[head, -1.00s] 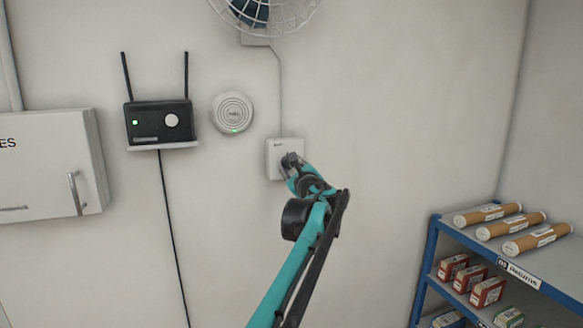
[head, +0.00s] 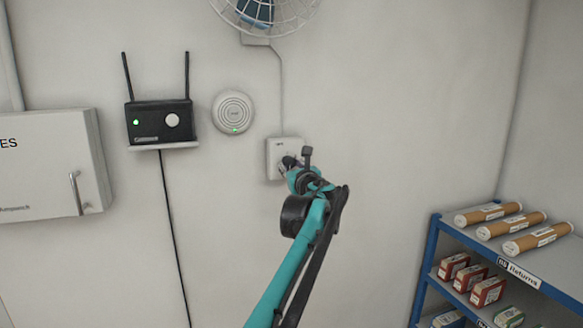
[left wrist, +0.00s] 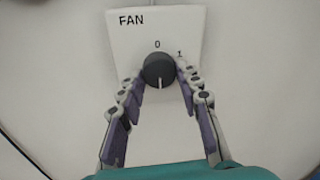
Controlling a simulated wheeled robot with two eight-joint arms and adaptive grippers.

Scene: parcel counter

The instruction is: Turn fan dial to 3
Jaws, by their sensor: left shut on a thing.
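The fan control box (head: 275,147) is a small white plate on the wall below the fan. In the left wrist view the box (left wrist: 133,45) is marked FAN, with 0 above the dial and 1 at its upper right. The round dark dial (left wrist: 158,68) has a pale line pointing down in that picture, away from the 0; other numbers are hidden. My left gripper (head: 297,160) is at the box, its fingers (left wrist: 160,78) shut on the dial from both sides. In the head view the gripper hides the dial. My right gripper is not in view.
The caged fan (head: 265,12) hangs above, its cable running down to the box. A black router (head: 160,122), a round white wall device (head: 233,112) and a white cabinet (head: 45,165) are to the left. A blue shelf (head: 432,250) with tubes and boxes stands right.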

